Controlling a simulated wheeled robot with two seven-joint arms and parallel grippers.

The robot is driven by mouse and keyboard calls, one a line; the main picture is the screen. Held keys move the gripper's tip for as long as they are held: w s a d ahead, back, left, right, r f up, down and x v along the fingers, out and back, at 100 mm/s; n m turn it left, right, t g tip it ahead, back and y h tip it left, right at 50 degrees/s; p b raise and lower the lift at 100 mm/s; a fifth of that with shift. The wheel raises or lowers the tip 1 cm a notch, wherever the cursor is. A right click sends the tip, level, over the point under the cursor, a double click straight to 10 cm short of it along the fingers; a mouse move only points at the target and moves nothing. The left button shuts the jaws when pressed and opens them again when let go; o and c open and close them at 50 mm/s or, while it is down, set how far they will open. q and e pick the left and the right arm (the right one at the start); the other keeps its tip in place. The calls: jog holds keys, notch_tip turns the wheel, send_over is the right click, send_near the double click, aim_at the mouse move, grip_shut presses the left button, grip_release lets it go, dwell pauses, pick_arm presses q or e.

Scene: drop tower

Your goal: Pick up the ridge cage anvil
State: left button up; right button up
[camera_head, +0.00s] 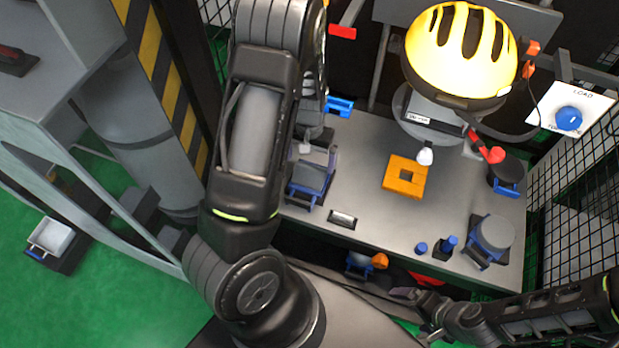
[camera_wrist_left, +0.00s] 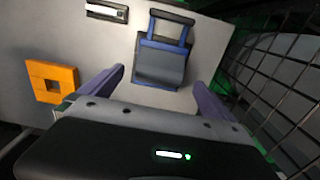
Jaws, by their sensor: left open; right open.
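A dark grey block with a blue cage and handle, apparently the ridge cage anvil (camera_head: 311,177), stands on the left part of the grey bench. In the left wrist view the anvil (camera_wrist_left: 160,66) shows a creased top, its blue-and-dark handle pointing away. My left gripper (camera_head: 318,153) is open above the anvil's rear side. Its two purple fingers (camera_wrist_left: 159,77) stand apart on either side of the block's near end; contact cannot be told. My right gripper (camera_head: 428,308) is open and empty, low in front of the bench.
An orange square block (camera_head: 393,186) with a hole lies mid-bench. A round-topped grey piece in a blue holder (camera_head: 494,232) and a dark round piece (camera_head: 503,176) stand right. A yellow dome (camera_head: 459,55) hangs above the back. Wire mesh (camera_head: 580,190) bounds the right.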

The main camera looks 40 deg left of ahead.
aim_at(310, 170)
pick_arm(q)
jog(key=shift+f, duration=0.7)
jog(key=shift+a+f, duration=0.1)
jog(key=shift+f, duration=2.55)
jog(key=shift+w+r, duration=0.1)
jog(key=shift+w, duration=0.05)
jog(key=c, duration=2)
